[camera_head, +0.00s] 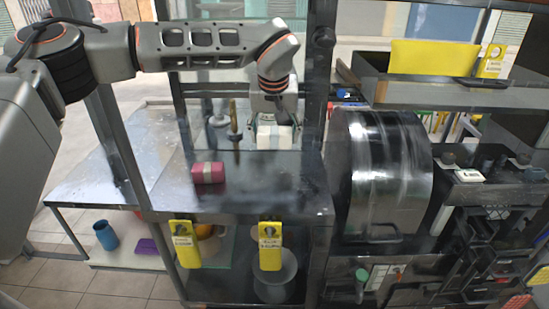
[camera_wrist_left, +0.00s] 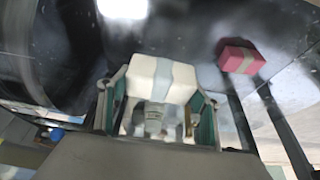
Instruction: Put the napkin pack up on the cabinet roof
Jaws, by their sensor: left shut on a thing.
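A white napkin pack with a grey band (camera_head: 274,137) is held in my left gripper (camera_head: 274,122), just above or at the dark metal top (camera_head: 260,185); I cannot tell whether it touches. In the left wrist view the pack (camera_wrist_left: 146,78) sits between the two fingers of the left gripper (camera_wrist_left: 160,110), which are shut on its sides. A similar crimson pack with a pale band (camera_head: 208,172) lies on the dark top, left of the held pack; it also shows in the wrist view (camera_wrist_left: 242,57). I cannot tell which surface is the cabinet roof. My right gripper is out of view.
A shiny steel drum (camera_head: 385,165) stands right of the dark top. A thin upright rod (camera_head: 235,125) stands left of the gripper. Frame posts (camera_head: 318,80) rise close by. Yellow tags (camera_head: 185,243) hang at the front edge. The top's front part is clear.

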